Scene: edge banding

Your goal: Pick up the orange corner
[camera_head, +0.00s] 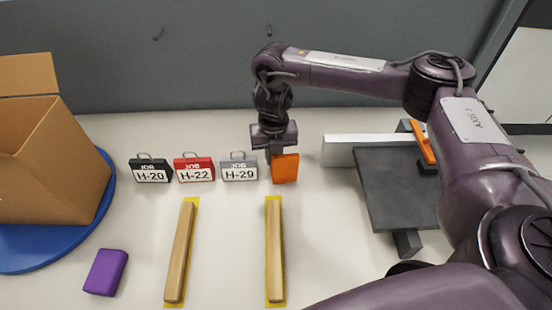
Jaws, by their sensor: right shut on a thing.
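The orange corner (285,169) is a small orange block at the middle of the table, just right of the grey job tag. My right gripper (277,152) points down from above and is shut on it. The fingertips are partly hidden, and I cannot tell whether the corner still touches the table. My left gripper is not in view.
Black (151,170), red (194,169) and grey (239,168) job tags stand in a row. Two wooden strips (180,250) (275,250) lie on yellow strips in front. A purple block (106,272) and a cardboard box (50,160) on a blue disc (40,258) are left; a dark plate (398,188) is right.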

